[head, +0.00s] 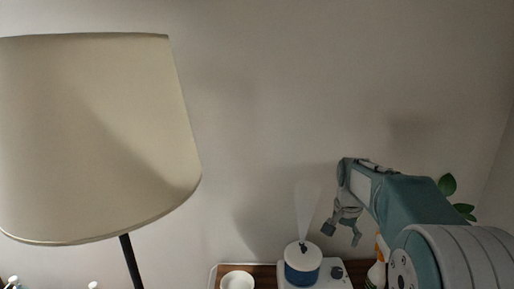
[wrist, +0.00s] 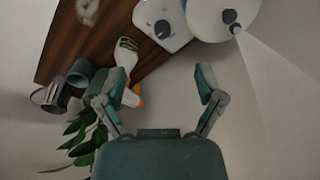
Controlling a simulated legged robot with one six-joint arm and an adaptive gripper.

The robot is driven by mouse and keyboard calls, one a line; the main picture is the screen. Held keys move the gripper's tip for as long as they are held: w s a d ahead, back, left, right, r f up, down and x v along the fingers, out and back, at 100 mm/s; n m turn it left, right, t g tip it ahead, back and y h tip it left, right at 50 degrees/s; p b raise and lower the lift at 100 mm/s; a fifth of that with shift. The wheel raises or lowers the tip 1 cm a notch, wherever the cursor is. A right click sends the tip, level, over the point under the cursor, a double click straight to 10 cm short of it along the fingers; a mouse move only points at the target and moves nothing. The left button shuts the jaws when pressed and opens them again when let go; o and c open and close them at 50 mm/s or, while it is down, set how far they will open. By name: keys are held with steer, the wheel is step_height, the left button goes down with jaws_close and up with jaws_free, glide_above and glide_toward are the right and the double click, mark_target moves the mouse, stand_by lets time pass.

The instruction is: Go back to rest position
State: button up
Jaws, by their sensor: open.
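My gripper (head: 342,230) is at the right in the head view, raised beside the wall and near the blue and white pot. Its fingers hang down, spread and empty. In the wrist view my gripper (wrist: 158,92) shows two teal fingers wide apart with nothing held between them. The fingers appear apart from the things on the wooden surface.
A large lampshade (head: 95,135) fills the left of the head view. A white bowl (head: 237,280) sits on the wooden surface (wrist: 60,45). A plant (wrist: 85,140) and a teal cup (wrist: 80,73) are nearby.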

steer(key=s+a+r+n+t, duration=0.1)
steer(key=s+a+r+n, duration=0.15)
steer(key=s, duration=0.55)
steer(key=s+a+r+n+t, duration=0.1)
steer(key=s+a+r+n, duration=0.2)
steer(key=s, duration=0.4)
steer(key=s+a+f+n+t, duration=0.2)
steer(key=s+n, duration=0.1)
steer(key=s, duration=1.1)
steer(key=shift+f, duration=0.35)
